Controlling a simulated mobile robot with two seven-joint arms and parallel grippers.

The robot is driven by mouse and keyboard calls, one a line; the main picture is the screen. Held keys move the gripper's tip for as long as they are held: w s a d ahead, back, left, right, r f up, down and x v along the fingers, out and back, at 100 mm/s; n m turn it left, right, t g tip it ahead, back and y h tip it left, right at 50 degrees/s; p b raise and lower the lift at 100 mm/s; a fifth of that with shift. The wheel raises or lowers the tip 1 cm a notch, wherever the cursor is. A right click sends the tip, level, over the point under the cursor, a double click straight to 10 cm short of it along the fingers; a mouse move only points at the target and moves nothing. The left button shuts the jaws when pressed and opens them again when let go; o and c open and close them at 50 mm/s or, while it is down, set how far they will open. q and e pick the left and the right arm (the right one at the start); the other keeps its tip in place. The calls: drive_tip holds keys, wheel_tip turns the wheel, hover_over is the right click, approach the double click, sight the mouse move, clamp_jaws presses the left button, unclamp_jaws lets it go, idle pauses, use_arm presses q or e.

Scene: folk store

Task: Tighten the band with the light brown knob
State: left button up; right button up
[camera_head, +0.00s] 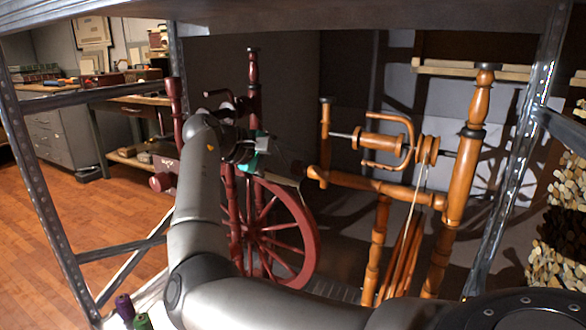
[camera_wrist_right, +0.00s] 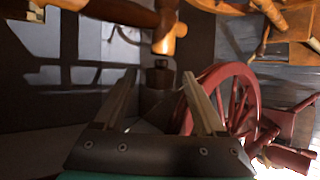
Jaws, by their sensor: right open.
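The light brown spinning wheel (camera_head: 466,165) stands at the right in the head view. Its light brown knob (camera_head: 316,174) is at the left end of the sloping bar. A pale band (camera_head: 414,205) runs down from the grooved whorl. In the right wrist view the knob (camera_wrist_right: 163,42) lies just beyond the fingertips, roughly centred between them. My right gripper (camera_head: 292,172) is open and empty, left of the knob and pointing toward it. Its two fingers (camera_wrist_right: 160,74) are spread apart in the wrist view, apparently not touching the knob. My left gripper is not in view.
A dark red spinning wheel (camera_head: 310,235) stands close behind my right arm. Metal shelf posts (camera_head: 515,150) frame both sides. Thread spools (camera_head: 125,307) sit at the lower left, and stacked logs (camera_head: 565,235) at the right. Open wooden floor lies at the left.

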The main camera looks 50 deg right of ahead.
clamp_jaws()
idle(0.6)
